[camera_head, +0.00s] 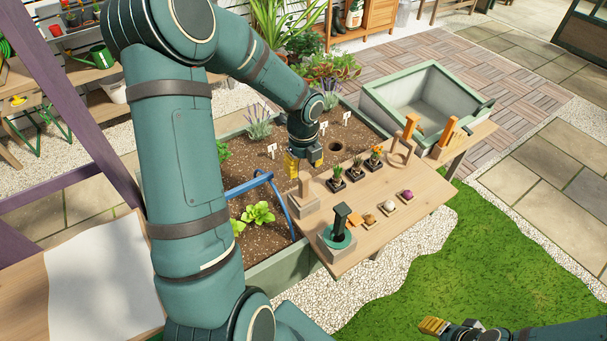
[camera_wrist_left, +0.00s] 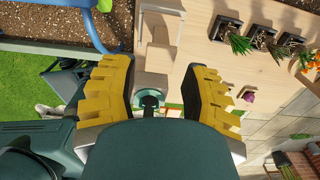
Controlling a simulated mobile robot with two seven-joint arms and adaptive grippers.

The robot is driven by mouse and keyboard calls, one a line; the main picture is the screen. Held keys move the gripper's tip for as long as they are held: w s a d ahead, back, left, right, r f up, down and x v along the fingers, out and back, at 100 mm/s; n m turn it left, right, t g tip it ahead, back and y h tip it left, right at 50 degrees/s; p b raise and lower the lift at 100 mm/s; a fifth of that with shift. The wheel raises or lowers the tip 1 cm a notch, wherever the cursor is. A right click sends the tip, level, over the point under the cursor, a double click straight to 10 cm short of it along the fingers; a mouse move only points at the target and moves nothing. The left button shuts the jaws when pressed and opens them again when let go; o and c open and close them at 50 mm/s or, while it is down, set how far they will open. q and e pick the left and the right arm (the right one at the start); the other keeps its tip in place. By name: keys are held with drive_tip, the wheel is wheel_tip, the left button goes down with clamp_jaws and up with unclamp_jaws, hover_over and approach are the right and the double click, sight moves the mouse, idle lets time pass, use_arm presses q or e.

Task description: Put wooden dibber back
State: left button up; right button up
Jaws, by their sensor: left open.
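A pale wooden upright piece (camera_head: 305,184), which looks like the wooden dibber, stands in a grey block holder (camera_head: 303,204) at the left end of the planter's wooden shelf (camera_head: 375,225). My left gripper (camera_head: 303,163) is open, with its yellow fingers just above that piece. In the left wrist view the open fingers (camera_wrist_left: 160,68) stand on either side of a pale wooden shape (camera_wrist_left: 159,58), with gaps at both sides. I cannot tell how deep the dibber sits. My right gripper (camera_head: 436,325) is low at the bottom right, over the grass, away from the shelf.
A second holder with a dark-handled green tool (camera_head: 341,222) stands close by at the front. A blue hoop (camera_head: 262,187) rises just left of the holder. Potted seedlings (camera_head: 354,172), bulbs (camera_head: 388,207) and orange-handled tools (camera_head: 411,125) sit farther right. A grey trough (camera_head: 385,93) is behind.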

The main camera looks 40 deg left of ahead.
use_arm(q)
wheel_tip(320, 180, up, 5)
drive_tip(key=shift+r+p, duration=0.1)
drive_tip(key=shift+p, duration=0.3)
idle(0.4)
